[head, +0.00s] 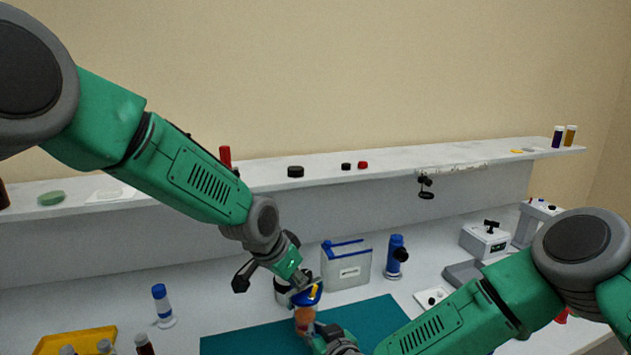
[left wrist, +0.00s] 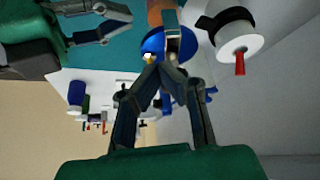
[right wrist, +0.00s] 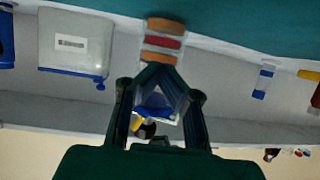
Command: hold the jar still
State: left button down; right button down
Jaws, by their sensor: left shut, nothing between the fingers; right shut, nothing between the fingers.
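The jar (head: 305,319) stands on the bench near the teal mat, with an orange body, a blue lid and a yellow piece on top. Its banded orange and red body (right wrist: 163,42) shows beyond my right fingertips in the right wrist view. My left gripper (head: 303,284) is shut and empty just above the lid. In the left wrist view its tips (left wrist: 160,72) overlap the blue lid (left wrist: 152,44); I cannot tell whether they touch. My right gripper (right wrist: 160,68) is shut and empty in front of the jar, hiding part of it.
A white container with a black band (left wrist: 238,38) stands close beside the jar. A clear box with a blue lid (head: 346,266) and a blue device (head: 397,258) stand behind. A yellow tray (head: 75,341) lies at left. The teal mat (head: 245,342) has bare room.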

pick_arm(q)
jog(key=shift+w+d, duration=0.15)
jog(key=shift+w, duration=0.25)
dwell(0.4)
jog(key=shift+w+a, duration=0.55)
jog(key=shift+a, duration=0.05)
dwell(0.8)
jog(key=shift+a, duration=0.15)
jog(key=shift+s+a, duration=0.2)
notch_tip(320, 180, up, 5)
jog(key=shift+f, duration=0.2)
jog(key=shift+r, duration=0.75)
